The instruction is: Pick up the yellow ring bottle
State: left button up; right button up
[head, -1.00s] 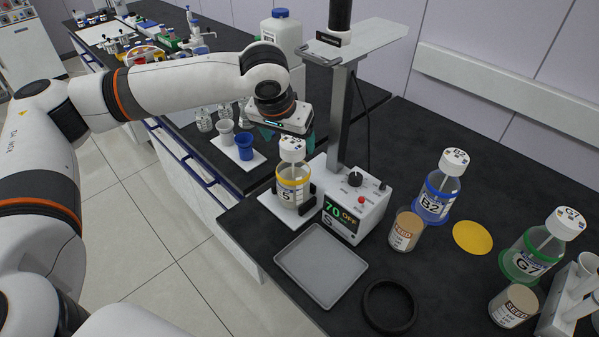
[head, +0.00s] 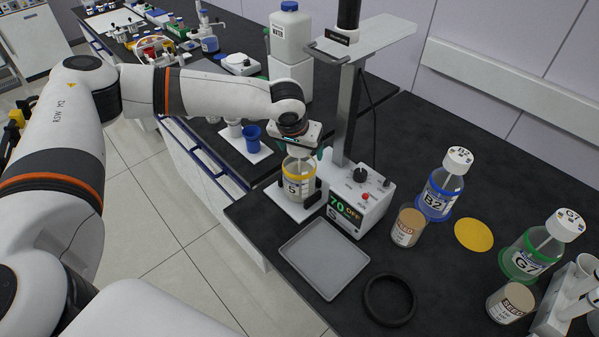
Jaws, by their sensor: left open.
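The yellow ring bottle (head: 299,186) stands upright on the white plate of the heating unit, between dark holders. It is clear with a yellow ring near its top and a label that seems to read S. My left gripper (head: 302,150) is directly above it, pointing down, and covers the bottle's white cap. The fingers are mostly hidden behind the gripper body, and I cannot tell whether they touch the cap. The gripper is open. My right gripper is not in view.
The heating unit (head: 361,207) with its post (head: 348,110) stands right beside the bottle. A grey tray (head: 324,260) and black ring (head: 389,299) lie in front. A blue ring bottle (head: 439,187), a green ring bottle (head: 533,249) and seed jars (head: 407,228) stand to the right.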

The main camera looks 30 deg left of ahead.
pick_arm(q)
jog(key=shift+w+f, duration=0.2)
jog(key=shift+f, duration=0.2)
jog(key=shift+s, duration=0.15)
grip_shut()
jog(key=shift+r, duration=0.1)
